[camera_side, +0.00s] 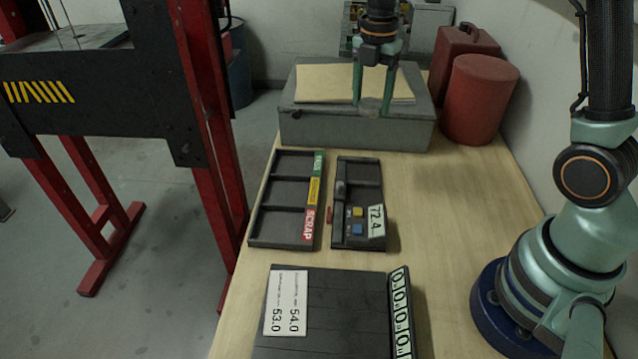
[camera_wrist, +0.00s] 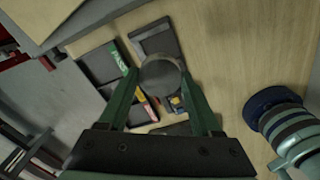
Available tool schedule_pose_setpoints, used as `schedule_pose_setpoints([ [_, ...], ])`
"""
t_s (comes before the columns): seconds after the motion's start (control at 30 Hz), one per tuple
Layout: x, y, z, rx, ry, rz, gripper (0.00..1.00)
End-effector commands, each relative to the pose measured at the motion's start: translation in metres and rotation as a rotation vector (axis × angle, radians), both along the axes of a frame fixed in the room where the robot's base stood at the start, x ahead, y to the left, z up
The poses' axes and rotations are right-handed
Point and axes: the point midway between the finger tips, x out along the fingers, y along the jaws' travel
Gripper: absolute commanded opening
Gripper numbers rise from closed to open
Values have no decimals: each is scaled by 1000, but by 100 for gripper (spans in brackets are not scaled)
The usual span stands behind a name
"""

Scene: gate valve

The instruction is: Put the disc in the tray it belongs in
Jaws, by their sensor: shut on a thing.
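My gripper (camera_side: 372,112) is shut on a round grey disc (camera_side: 370,105) and holds it in front of the grey box, above the table. In the wrist view the disc (camera_wrist: 161,82) sits between the two green fingers of my gripper (camera_wrist: 160,76). A dark tray unit (camera_side: 252,206) has three compartments in a row, all looking empty. Its labels are green at the far end, yellow in the middle and red "SCRAP" at the near end.
A card (camera_side: 287,303) reading 54.0 and 53.0 lies on a dark board (camera_side: 345,310) in front. A grey box (camera_side: 310,128) and red canister (camera_side: 478,100) stand behind.

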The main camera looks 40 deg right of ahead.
Motion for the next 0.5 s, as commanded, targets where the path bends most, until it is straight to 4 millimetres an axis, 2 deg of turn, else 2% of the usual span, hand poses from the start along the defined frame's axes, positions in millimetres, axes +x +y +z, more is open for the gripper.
schedule_pose_setpoints([
  [0.03,1,0,11,-1,-7,0,0],
  [0.1,1,0,21,0,-5,0,0],
  [0.3,5,7,38,0,-3,17,0],
  [0.37,10,17,40,0,-2,43,0],
  [0.5,30,61,42,0,-1,144,0],
])
